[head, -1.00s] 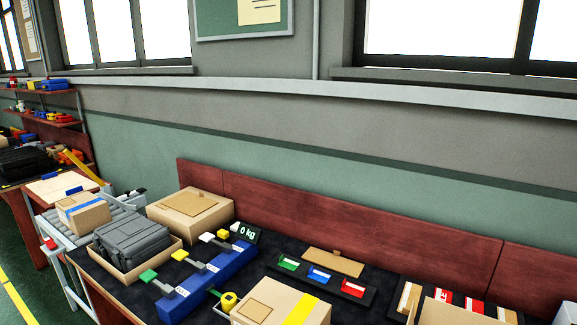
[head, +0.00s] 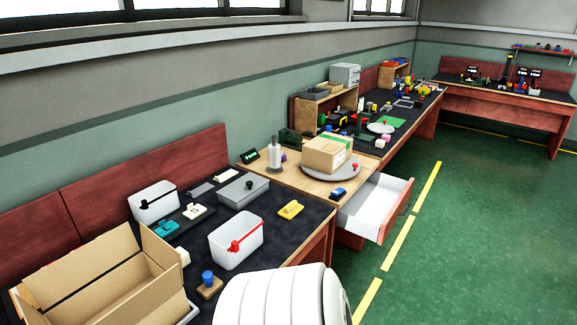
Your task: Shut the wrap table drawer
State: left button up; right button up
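The wrap table (head: 291,179) is the light wooden table in the middle of the head view. Its drawer (head: 376,203) is pulled out towards the aisle, with a white, empty-looking inside and a reddish-brown front (head: 398,211). A taped cardboard box (head: 330,154) sits on a grey round turntable (head: 345,173) on the table top. Neither gripper shows in the view. A white rounded part of my own body fills the bottom centre, well short of the drawer.
A dark-topped table in front holds an open cardboard box (head: 100,283), white bins with red (head: 236,240) and black handles, and small tools. Further benches run along the wall to the back right. The green floor aisle (head: 470,230) beside the drawer is clear.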

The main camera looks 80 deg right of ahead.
aim_at(370, 213)
jog(key=j+z, duration=0.1)
jog(key=z, duration=3.45)
jog(key=i+l, duration=0.15)
jog(key=i, duration=0.45)
jog(key=i+l, duration=0.1)
jog(key=i, duration=0.55)
jog(key=u, duration=0.05)
